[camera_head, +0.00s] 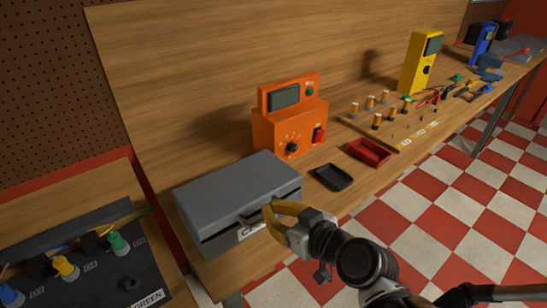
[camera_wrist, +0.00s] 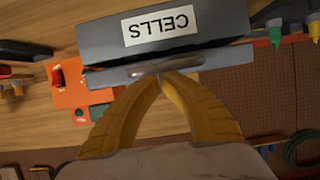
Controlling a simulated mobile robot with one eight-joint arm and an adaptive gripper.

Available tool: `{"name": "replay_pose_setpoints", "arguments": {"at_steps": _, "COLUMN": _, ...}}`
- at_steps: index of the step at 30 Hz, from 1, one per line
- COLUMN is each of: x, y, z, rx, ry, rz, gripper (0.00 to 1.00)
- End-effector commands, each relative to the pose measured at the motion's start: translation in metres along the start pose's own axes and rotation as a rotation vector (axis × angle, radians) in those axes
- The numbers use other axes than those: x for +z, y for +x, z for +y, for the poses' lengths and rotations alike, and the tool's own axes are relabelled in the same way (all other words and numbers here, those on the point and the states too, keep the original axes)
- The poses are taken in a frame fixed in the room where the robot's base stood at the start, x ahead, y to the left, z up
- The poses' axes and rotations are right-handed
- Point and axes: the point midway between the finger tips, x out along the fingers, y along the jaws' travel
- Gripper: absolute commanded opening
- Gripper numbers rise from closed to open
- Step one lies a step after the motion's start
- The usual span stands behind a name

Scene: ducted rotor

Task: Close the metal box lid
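The grey metal box (camera_head: 238,196) stands on the workbench at the left in the head view. Its front carries a white CELLS label, upside down in the wrist view (camera_wrist: 160,26). The lid (camera_head: 235,182) lies almost level over the box, with a dark gap between lid and body at the front. In the wrist view, the lid's front edge (camera_wrist: 225,63) has a small metal handle (camera_wrist: 185,67). My gripper (camera_wrist: 161,77) has its yellow fingertips together at this handle. I cannot tell whether they pinch it. It also shows at the box's front right in the head view (camera_head: 270,212).
An orange instrument (camera_head: 280,130) stands behind the box. A black tray (camera_head: 332,177) and a red tray (camera_head: 369,152) lie to its right. A dark mat with coloured connectors (camera_head: 118,244) is at the lower left. Open floor (camera_head: 440,215) lies in front of the bench.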

Motion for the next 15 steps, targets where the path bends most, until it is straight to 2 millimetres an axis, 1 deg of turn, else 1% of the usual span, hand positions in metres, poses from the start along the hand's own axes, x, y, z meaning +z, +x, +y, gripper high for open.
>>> {"name": "replay_pose_setpoints", "arguments": {"at_steps": 1, "x": 0.0069, "y": 0.0027, "z": 0.0001, "rx": 0.0, "ry": 0.0, "rz": 0.0, "gripper": 0.0}}
{"name": "replay_pose_setpoints", "arguments": {"at_steps": 6, "x": 0.0141, "y": 0.0052, "z": 0.0001, "rx": 0.0, "ry": 0.0, "rz": 0.0, "gripper": 0.0}}
{"name": "replay_pose_setpoints", "arguments": {"at_steps": 15, "x": 0.0165, "y": 0.0058, "z": -0.0002, "rx": -0.001, "ry": 0.0, "rz": -0.001, "gripper": 0.0}}
